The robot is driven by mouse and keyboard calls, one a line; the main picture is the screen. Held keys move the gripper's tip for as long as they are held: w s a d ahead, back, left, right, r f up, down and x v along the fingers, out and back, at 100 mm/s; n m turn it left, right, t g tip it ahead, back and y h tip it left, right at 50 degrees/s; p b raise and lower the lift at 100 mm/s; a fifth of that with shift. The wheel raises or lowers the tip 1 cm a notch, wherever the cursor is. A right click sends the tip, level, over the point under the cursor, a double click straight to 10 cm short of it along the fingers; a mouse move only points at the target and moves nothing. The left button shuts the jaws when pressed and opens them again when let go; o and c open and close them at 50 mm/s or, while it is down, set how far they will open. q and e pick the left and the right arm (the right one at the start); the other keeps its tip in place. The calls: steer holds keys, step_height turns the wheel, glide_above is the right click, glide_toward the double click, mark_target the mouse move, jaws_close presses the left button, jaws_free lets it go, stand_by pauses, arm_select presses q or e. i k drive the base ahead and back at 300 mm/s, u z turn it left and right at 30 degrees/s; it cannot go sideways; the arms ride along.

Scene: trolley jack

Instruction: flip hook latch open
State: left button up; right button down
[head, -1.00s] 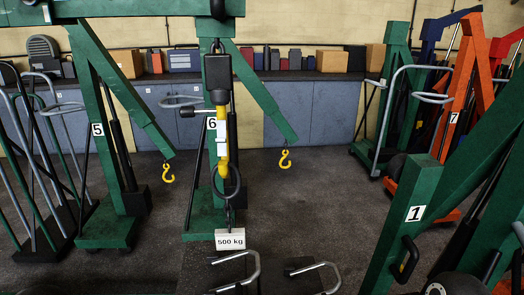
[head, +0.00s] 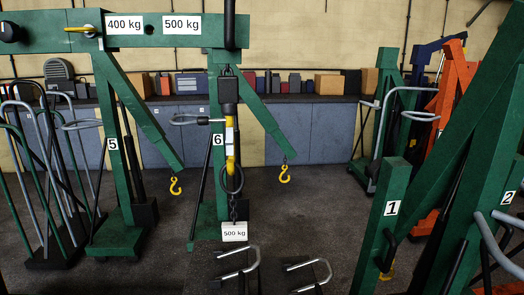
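A yellow hook (head: 230,148) hangs below a black block (head: 228,90) from the green boom (head: 60,37), in the middle of the head view. It is seen nearly edge-on, so I cannot tell whether its latch is open or shut. A dark ring (head: 231,181) hangs at the hook's lower end. A dark chain (head: 234,208) runs down from it to a white "500 kg" tag (head: 235,231). Neither of my grippers is in view.
Behind are green cranes marked 5 (head: 113,150) and 6 (head: 217,139) with small yellow hooks. Green crane 1 (head: 392,207) and crane 2 (head: 507,197) stand close on the right. Metal handles (head: 236,268) rise at the bottom. Dark floor (head: 320,215) is open right of the hook.

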mark_target(229, 142)
steer(key=u, duration=0.15)
steer(key=i, duration=0.9)
steer(key=z, duration=0.05)
